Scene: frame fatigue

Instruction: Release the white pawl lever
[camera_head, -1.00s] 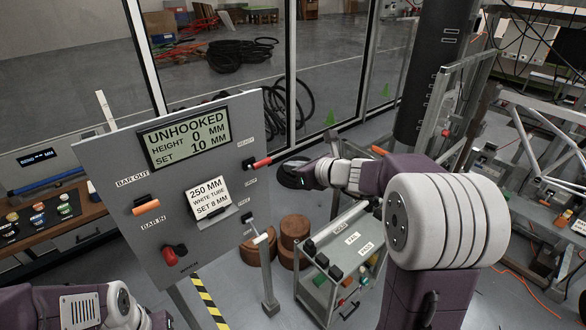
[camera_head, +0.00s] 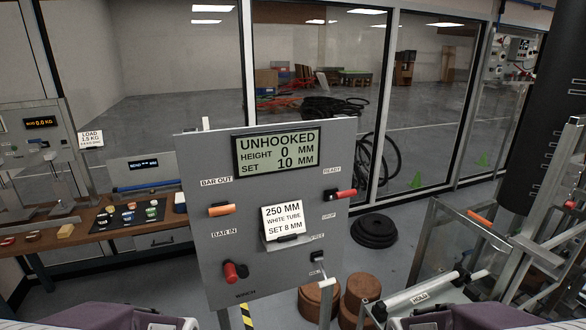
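The white pawl lever (camera_head: 328,281) is at the lower right of the grey panel (camera_head: 213,260), between a FREE label above it and another small label at its left. Its white grip points out from a dark mount and sits near the lower label. Neither gripper shows in the head view. Only purple and white parts of my arms show along the bottom edge, well below the lever, so whether the grippers are open or shut is hidden.
The panel display (camera_head: 276,152) reads UNHOOKED, height 0 mm, set 10 mm. An orange lever (camera_head: 221,210), a red lever (camera_head: 346,194) and a red knob (camera_head: 231,271) also stick out.

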